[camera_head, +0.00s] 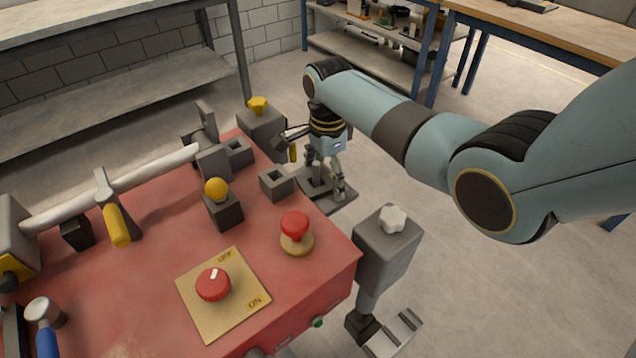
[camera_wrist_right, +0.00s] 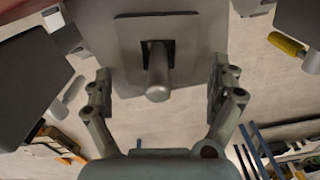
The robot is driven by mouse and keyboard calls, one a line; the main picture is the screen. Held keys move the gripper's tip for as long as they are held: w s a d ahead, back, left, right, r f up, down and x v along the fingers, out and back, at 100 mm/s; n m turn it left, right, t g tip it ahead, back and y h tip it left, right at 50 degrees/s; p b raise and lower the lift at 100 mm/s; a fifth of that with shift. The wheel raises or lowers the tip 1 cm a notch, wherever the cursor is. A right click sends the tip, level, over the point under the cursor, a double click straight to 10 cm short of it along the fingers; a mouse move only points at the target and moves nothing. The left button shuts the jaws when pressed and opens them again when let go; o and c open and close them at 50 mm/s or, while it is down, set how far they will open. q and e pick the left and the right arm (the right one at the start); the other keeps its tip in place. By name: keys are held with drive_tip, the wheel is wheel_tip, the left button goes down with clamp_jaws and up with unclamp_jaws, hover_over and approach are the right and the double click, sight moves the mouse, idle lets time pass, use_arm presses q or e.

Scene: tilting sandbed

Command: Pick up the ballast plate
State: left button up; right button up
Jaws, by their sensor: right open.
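The ballast plate looks to be the flat grey plate (camera_head: 343,194) low beside the far right corner of the red machine. In the right wrist view the grey plate (camera_wrist_right: 122,62) has a dark square opening with a round grey post (camera_wrist_right: 158,78) standing out of it. My right gripper (camera_head: 325,178) is open above the plate, pointing down. In the right wrist view its fingers (camera_wrist_right: 161,82) are spread on either side of the post, with gaps on both sides. Whether they touch the plate cannot be told. My left gripper is not in view.
The red machine top (camera_head: 150,280) carries a red knob on an OFF/ON panel (camera_head: 240,311), a red mushroom button (camera_head: 295,226) and a yellow ball on a grey block (camera_head: 217,190). A grey post with a white knob (camera_head: 385,250) stands at right.

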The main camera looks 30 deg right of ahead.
drive_tip(key=shift+c, duration=0.2)
drive_tip(key=c, duration=1.3)
drive_tip(key=shift+o, duration=0.2)
drive_tip(key=shift+r, duration=0.35)
wheel_tip(320, 180, up, 10)
drive_tip(key=p, duration=0.2)
wheel_tip(320, 180, up, 8)
drive_tip(key=p, duration=1)
hover_over(326, 178)
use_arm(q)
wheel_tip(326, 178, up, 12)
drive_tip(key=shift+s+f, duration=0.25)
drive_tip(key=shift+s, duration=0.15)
use_arm(e)
drive_tip(key=shift+f, duration=0.2)
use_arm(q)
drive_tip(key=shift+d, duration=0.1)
use_arm(e)
drive_tip(key=shift+d, duration=0.1)
